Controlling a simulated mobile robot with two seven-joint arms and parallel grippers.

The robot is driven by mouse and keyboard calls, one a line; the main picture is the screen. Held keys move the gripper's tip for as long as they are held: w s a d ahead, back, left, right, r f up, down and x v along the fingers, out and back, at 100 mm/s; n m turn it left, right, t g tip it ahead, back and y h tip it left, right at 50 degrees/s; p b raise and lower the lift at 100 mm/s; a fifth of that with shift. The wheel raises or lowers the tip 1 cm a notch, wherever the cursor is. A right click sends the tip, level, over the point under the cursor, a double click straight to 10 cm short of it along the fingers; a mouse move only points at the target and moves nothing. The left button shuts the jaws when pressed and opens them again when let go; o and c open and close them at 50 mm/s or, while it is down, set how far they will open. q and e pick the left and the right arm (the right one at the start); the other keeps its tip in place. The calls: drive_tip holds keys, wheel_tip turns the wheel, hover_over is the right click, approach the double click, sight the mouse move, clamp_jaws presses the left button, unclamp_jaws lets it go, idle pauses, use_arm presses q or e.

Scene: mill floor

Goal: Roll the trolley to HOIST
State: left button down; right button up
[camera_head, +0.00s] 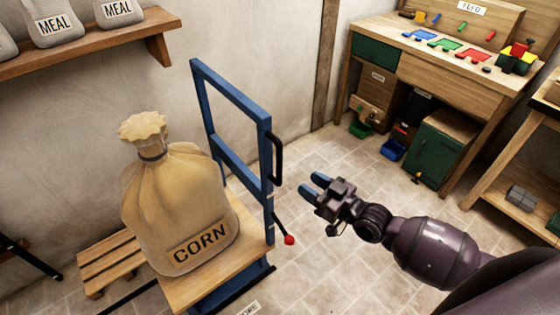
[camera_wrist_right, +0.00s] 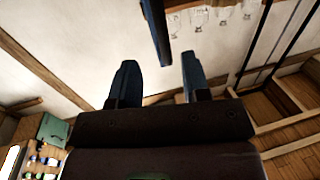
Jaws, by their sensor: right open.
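The trolley (camera_head: 231,94) has a blue upright frame and a wooden deck. A black handle (camera_head: 277,160) is on the frame's right post, and a red-knobbed lever (camera_head: 289,240) sticks out lower down. A tied sack marked CORN (camera_head: 180,205) stands upright on the deck. My right gripper (camera_head: 314,186) is open and empty, to the right of the handle and apart from it. Its two blue fingers also show in the right wrist view (camera_wrist_right: 159,80), with a blue bar beyond them. My left gripper is not in view. No HOIST marking is visible.
A workbench (camera_head: 450,75) with coloured parts stands at the back right, with bins and a green cabinet (camera_head: 437,150) under it. A wooden pallet (camera_head: 108,262) lies left of the trolley. A shelf (camera_head: 95,50) holds MEAL sacks. Tiled floor is clear between trolley and bench.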

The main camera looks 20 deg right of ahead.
hover_over(279, 181)
drive_tip(key=shift+w+d, duration=0.2)
drive_tip(key=shift+w, duration=0.25)
clamp_jaws()
idle(0.4)
